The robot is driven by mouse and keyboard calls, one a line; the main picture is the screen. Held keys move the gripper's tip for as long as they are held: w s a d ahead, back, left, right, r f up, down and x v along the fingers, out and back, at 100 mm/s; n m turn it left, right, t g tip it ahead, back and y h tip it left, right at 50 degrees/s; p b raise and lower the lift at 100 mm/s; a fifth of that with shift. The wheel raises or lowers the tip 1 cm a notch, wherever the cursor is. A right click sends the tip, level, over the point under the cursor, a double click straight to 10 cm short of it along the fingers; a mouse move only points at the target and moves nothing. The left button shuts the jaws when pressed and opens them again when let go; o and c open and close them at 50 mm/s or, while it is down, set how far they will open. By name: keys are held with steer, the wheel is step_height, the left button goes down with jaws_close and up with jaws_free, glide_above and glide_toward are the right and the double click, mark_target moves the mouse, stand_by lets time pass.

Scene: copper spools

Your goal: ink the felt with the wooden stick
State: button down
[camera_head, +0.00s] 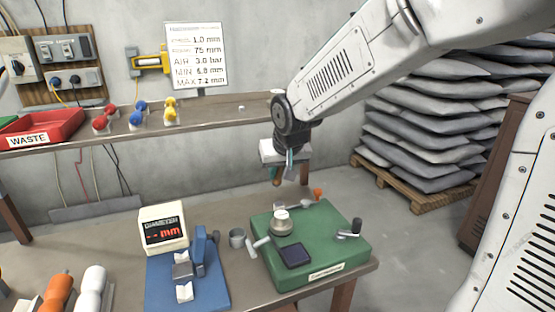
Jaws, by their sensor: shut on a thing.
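My gripper (288,175) hangs above the back of the green mat, pointing down. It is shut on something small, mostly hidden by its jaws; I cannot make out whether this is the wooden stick. A dark blue square pad (296,256), which looks like the felt, lies flat near the front of the green mat (335,254). My gripper is well above it and farther back, apart from it. No wooden stick shows clearly on the bench.
A round metal piece with a white top (282,223), a pale T-shaped tool (257,245) and a dark-ended piece (352,231) stand around the pad. A grey cup (237,238), a diameter display (163,228) and a blue fixture (190,283) are left. A shelf (215,111) runs behind.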

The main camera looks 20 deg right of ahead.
steer(key=shift+r, duration=1.7)
